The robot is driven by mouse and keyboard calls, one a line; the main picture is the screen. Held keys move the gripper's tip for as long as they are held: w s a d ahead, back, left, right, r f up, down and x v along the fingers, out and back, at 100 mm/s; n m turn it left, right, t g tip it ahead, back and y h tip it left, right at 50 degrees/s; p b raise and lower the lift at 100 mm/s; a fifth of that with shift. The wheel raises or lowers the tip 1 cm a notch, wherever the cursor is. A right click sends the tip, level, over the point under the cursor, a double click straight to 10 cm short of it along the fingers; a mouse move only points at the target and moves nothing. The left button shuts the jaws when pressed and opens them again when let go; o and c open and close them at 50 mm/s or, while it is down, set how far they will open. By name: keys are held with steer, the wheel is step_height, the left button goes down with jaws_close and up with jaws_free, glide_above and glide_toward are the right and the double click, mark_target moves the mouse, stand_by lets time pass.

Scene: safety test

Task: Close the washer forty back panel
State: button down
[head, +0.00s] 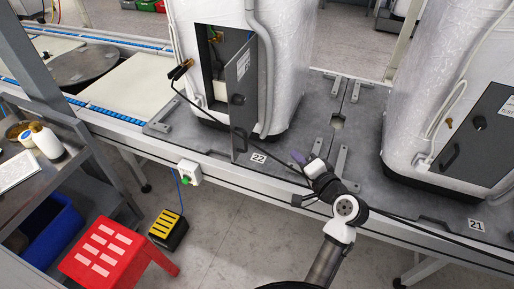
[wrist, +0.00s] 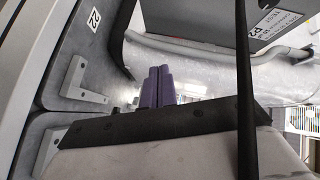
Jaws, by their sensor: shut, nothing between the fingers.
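A white wrapped washer (head: 293,70) stands on the plate marked 22. Its dark back panel (head: 240,95) is swung open on the right side of the opening (head: 212,65), with parts visible inside. The panel has a paper label and a handle. My gripper (head: 299,158), with purple fingers, is to the right of and below the panel, apart from it, above the plate. In the wrist view the purple fingers (wrist: 157,86) are together with nothing between them. A dark labelled panel (wrist: 200,22) shows beyond them at the top. No number forty is readable on the washer.
Another wrapped washer (head: 420,100) with a shut dark panel (head: 480,135) stands at right by plate 21. A red stool (head: 105,250) and a yellow-black pedal (head: 167,229) stand on the floor.

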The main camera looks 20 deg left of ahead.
steer(key=a+f+m+g+y+p, duration=0.1)
steer(key=a+p, duration=0.4)
steer(key=a, duration=0.7)
steer(key=shift+w+a+m+y, duration=0.3)
steer(key=shift+m+y, duration=0.2)
steer(key=shift+y, duration=0.5)
steer(key=shift+f, duration=0.1)
